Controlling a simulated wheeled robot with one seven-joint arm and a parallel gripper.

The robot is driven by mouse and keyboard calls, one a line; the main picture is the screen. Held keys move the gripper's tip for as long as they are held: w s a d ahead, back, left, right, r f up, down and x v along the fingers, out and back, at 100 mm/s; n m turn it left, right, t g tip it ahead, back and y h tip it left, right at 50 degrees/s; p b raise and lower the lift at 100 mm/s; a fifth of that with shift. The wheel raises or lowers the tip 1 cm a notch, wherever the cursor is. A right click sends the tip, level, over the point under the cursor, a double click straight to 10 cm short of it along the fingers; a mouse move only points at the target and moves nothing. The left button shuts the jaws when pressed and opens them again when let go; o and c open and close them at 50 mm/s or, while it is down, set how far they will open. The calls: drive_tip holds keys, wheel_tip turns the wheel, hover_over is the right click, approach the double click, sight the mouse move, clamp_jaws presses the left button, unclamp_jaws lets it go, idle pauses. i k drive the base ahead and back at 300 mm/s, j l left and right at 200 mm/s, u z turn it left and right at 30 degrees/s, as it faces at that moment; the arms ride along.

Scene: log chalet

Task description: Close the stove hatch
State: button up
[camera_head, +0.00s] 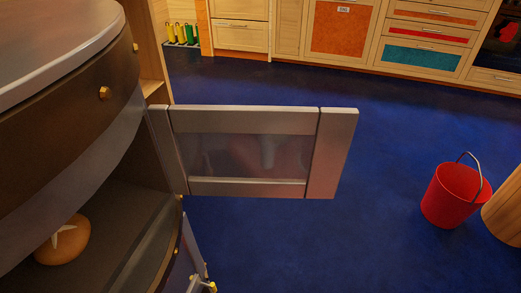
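The stove (60,140) fills the left side, a dark rounded body with a grey top and a brass knob. Its hatch (335,150), a grey metal frame around a see-through pane, stands wide open. It is hinged at the stove's edge and sticks out to the right over the blue floor. The stove's opening shows as a dark space. A round brown loaf (65,242) with a pale star-shaped mark sits inside. My gripper is not in view.
A lower grey panel with brass fittings (195,250) juts from the stove at the bottom. A red bucket (450,195) stands at the right beside a round wooden object (505,220). Wooden cabinets (425,45) line the back. The blue floor (340,235) between is clear.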

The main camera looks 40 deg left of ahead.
sight(213, 151)
drive_tip(key=i+u, duration=0.45)
drive_tip(key=i+l+u, duration=0.25)
drive_tip(key=i+u, duration=0.15)
drive_tip(key=i, duration=0.25)
drive_tip(key=i+u, duration=0.4)
drive_tip(key=i+l+u, duration=0.1)
drive_tip(key=i+u, duration=0.35)
drive_tip(key=i+l+u, duration=0.4)
drive_tip(key=i, duration=0.15)
drive_tip(key=u, duration=3.35)
drive_tip(key=i+l, duration=0.05)
